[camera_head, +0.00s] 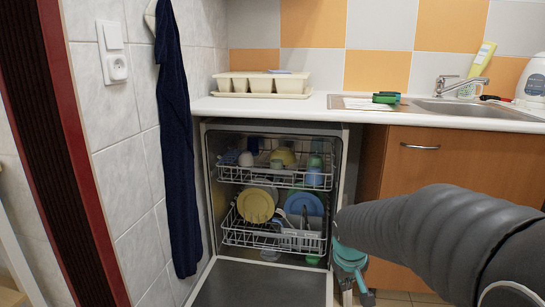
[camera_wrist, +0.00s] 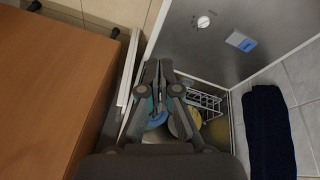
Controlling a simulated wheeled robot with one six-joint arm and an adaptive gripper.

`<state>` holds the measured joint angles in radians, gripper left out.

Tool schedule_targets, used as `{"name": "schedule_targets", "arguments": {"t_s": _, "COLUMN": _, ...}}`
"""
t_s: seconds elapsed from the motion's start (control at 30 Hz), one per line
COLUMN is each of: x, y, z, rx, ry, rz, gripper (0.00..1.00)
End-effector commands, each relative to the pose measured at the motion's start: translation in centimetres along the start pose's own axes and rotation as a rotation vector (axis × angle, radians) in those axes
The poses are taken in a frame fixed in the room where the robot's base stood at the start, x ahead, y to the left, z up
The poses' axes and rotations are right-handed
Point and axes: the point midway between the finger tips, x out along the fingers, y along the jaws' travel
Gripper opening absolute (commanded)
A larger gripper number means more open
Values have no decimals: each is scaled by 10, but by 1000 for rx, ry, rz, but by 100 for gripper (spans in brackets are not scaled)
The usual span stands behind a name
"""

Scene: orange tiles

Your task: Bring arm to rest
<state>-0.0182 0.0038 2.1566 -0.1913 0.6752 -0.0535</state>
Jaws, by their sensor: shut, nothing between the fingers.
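My gripper (camera_wrist: 158,76) shows in the wrist view with its dark fingers together and nothing between them. It is over the open dishwasher, with racks and plates showing beyond and beside the fingers. In the head view my grey-sleeved arm reaches in from the right edge toward the dishwasher's right side. The teal end of my arm hangs low there, in front of the cabinet; the fingertips cannot be made out in that view.
The dishwasher door (camera_head: 262,284) is folded down; its inner face also shows in the wrist view (camera_wrist: 225,75). The lower rack (camera_head: 272,236) and upper rack (camera_head: 275,178) hold dishes. A wooden cabinet (camera_head: 432,165) stands right. A dark towel (camera_head: 176,140) hangs left.

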Motion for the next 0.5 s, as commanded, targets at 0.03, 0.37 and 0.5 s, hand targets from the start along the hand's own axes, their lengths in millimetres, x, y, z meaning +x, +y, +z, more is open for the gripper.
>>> {"name": "schedule_targets", "arguments": {"t_s": 0.03, "x": -17, "y": -4, "z": 18, "rx": 32, "ry": -14, "rz": -12, "gripper": 0}}
{"name": "schedule_targets", "arguments": {"t_s": 0.37, "x": -86, "y": -32, "z": 119, "rx": 180, "ry": -64, "rz": -89, "gripper": 0}}
{"name": "schedule_targets", "arguments": {"t_s": 0.5, "x": -110, "y": -40, "z": 147, "rx": 207, "ry": -25, "rz": -110, "gripper": 0}}
